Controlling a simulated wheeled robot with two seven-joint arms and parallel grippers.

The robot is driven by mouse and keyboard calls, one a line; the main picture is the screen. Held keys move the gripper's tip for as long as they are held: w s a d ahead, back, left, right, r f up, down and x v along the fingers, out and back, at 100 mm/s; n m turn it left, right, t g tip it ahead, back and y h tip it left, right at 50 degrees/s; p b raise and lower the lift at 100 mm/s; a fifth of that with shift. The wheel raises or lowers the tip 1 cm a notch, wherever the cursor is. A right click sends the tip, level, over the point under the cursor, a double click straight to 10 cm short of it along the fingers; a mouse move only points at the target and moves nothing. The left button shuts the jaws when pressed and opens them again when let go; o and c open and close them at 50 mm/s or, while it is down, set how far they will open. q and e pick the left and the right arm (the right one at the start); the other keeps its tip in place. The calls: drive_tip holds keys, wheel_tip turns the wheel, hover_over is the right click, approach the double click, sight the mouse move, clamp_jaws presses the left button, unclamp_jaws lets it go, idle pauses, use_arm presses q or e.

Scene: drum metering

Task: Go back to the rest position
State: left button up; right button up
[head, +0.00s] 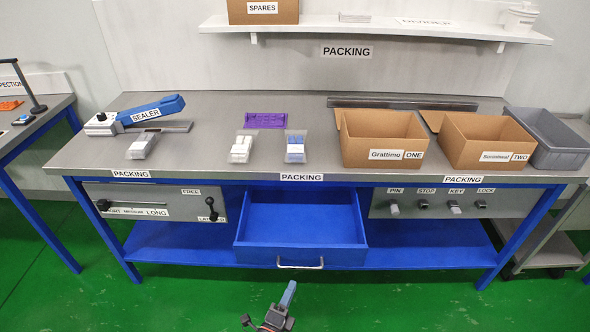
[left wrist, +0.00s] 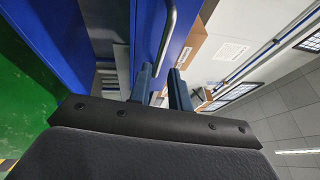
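My left gripper (head: 289,290) is at the bottom middle of the head view, in front of the bench and below the drawer handle. In the left wrist view its two fingers (left wrist: 160,88) stand apart with nothing between them. The blue drawer (head: 301,222) under the packing bench is pulled out and looks empty. Its metal handle (head: 300,265) is apart from my gripper; it also shows beyond the fingers in the left wrist view (left wrist: 166,35). My right gripper is in neither view.
The packing bench (head: 215,158) carries a blue sealer (head: 150,112), small clear packs, a purple tray (head: 266,121), two cardboard boxes marked ONE (head: 384,150) and TWO (head: 487,153), and a grey bin (head: 549,152). The green floor (head: 180,300) in front is clear.

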use_arm(q)
drive_tip(key=s+a+f+n+g+y, duration=0.3)
drive_tip(key=a+f+n+g+y, duration=0.5)
drive_tip(key=n, duration=0.8)
drive_tip(key=s+a+r+n+g, duration=0.1)
drive_tip(key=s+r+g, duration=0.1)
drive_tip(key=s, duration=0.4)
drive_tip(key=s+a+r+n+g+h, duration=0.1)
drive_tip(key=s+a+r+n+g, duration=0.1)
drive_tip(key=s, duration=0.5)
drive_tip(key=s+a+r+n+g, duration=0.2)
drive_tip(key=s+r+g, duration=0.2)
drive_tip(key=s, duration=0.3)
drive_tip(key=shift+s+r+g, duration=0.2)
drive_tip(key=shift+g, duration=0.2)
